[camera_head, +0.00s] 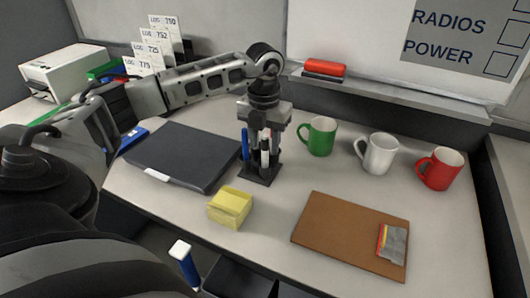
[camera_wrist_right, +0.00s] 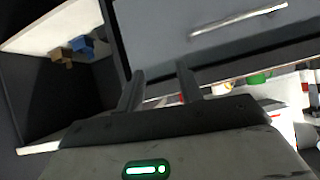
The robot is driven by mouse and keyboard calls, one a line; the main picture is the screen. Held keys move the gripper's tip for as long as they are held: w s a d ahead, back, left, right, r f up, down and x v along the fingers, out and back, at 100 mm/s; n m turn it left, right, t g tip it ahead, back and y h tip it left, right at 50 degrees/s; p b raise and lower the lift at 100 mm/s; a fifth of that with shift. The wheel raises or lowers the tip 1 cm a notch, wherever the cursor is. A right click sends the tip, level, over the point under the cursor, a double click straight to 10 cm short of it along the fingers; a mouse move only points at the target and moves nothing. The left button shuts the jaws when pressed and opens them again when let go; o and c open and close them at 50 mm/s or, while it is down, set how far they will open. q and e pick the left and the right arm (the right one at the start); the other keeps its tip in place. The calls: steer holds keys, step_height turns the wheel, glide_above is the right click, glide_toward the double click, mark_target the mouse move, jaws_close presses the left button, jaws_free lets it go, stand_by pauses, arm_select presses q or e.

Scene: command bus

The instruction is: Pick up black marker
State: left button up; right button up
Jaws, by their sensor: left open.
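A dark pen holder (camera_head: 262,176) stands on the desk with several markers upright in it. A blue marker (camera_head: 246,146) is at its left side, and a white-bodied marker (camera_head: 265,152) is near its middle. Dark upright shapes among them may be the black marker or gripper fingers; I cannot tell which. My left gripper (camera_head: 263,133) points down right over the holder, its fingers open around the marker tops. Whether it touches any marker is hidden. In the right wrist view my right gripper (camera_wrist_right: 160,85) has its two fingers apart with nothing between them, facing a grey drawer front (camera_wrist_right: 200,30).
A dark folder (camera_head: 183,153) lies left of the holder and a yellow note block (camera_head: 230,207) in front. Green (camera_head: 320,137), white (camera_head: 378,154) and red (camera_head: 439,169) mugs stand to the right. A brown clipboard (camera_head: 345,232) lies front right. A red eraser (camera_head: 324,68) sits on the board ledge.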

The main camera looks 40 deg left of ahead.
arm_select(q)
steer(key=shift+f, duration=0.6)
jaws_close()
steer(key=shift+r, duration=0.15)
